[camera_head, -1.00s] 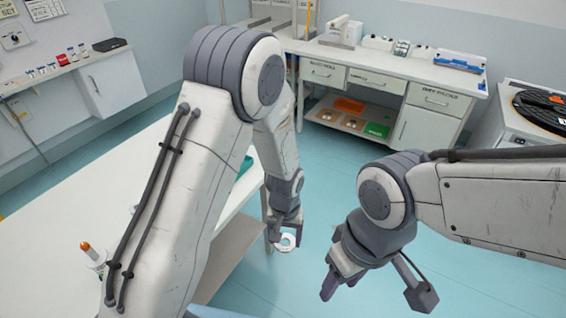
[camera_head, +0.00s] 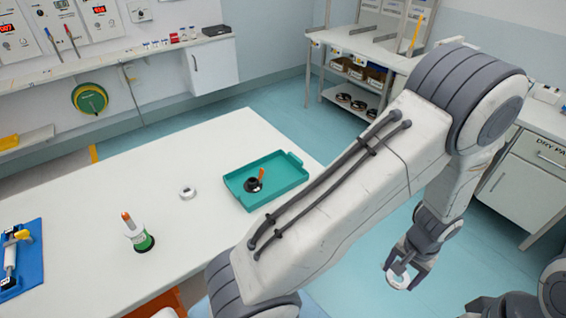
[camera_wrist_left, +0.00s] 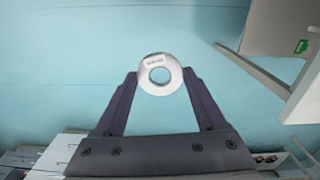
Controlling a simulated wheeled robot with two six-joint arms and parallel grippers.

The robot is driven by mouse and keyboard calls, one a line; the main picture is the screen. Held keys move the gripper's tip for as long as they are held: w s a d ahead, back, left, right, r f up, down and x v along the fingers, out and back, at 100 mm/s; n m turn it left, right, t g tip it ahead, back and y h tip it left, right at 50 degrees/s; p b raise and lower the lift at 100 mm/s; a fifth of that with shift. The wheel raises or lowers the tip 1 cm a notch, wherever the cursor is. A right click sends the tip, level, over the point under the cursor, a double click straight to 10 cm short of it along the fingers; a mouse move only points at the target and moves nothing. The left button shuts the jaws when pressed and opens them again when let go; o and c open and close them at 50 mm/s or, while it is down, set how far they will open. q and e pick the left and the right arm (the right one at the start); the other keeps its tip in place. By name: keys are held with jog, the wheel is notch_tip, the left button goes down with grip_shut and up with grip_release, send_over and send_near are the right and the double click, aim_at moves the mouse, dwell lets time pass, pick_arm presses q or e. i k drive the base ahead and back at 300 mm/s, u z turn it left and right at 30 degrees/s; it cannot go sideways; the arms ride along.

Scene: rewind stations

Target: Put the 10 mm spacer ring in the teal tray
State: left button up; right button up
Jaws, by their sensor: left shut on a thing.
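A flat, pale metal ring (camera_wrist_left: 146,66) with a round hole and small dark print is held between the fingertips of my left gripper (camera_wrist_left: 160,80). I cannot read the print for certain. In the head view, my left gripper (camera_head: 404,270) hangs low at the right, shut on this ring (camera_head: 398,281), over the floor and clear of the table. The teal tray (camera_head: 289,191) lies on the white table to the left of it, largely uncovered by my arm. A black round part and an orange-handled item are in the tray. My right gripper (camera_head: 494,306) shows only partly at the lower right edge.
Another small pale ring (camera_head: 187,192) lies on the white table (camera_head: 205,150), left of the tray. A blue mat (camera_head: 24,262) with a tool lies at the far left. Bare tabletop surrounds these.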

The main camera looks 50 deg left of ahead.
aim_at(282, 172)
jog(key=z, duration=0.05)
jog(key=i, duration=2.2)
jog(key=u, duration=2.3)
